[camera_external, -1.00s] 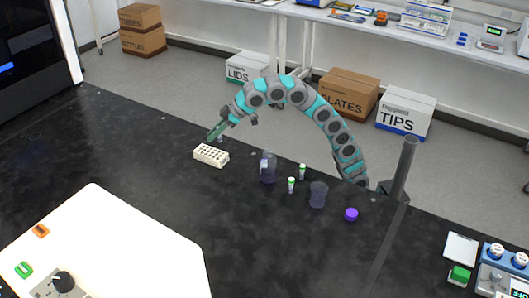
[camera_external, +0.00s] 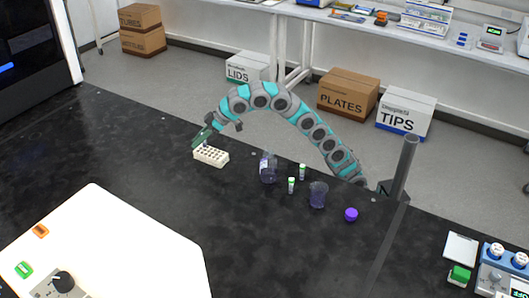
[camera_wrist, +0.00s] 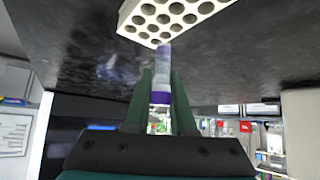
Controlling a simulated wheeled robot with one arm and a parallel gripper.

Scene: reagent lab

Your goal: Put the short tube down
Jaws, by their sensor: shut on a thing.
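My gripper (camera_external: 203,139) is above the left end of the white tube rack (camera_external: 211,159) in the external view. In the wrist view, my gripper's green fingers (camera_wrist: 161,85) are shut on a short clear tube (camera_wrist: 162,65) with a purple end. The tube's far end points at the rack (camera_wrist: 152,34) and overlaps its edge in the picture. I cannot tell whether it touches the rack. In the external view the held tube is too small to make out clearly.
To the right of the rack stand a dark translucent vessel (camera_external: 268,172), two small green-capped vials (camera_external: 291,185) (camera_external: 302,171) and a second cup-like vessel (camera_external: 318,195). A purple cap-like object (camera_external: 351,214) lies farther right. The black bench (camera_external: 120,165) is clear left of the rack.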

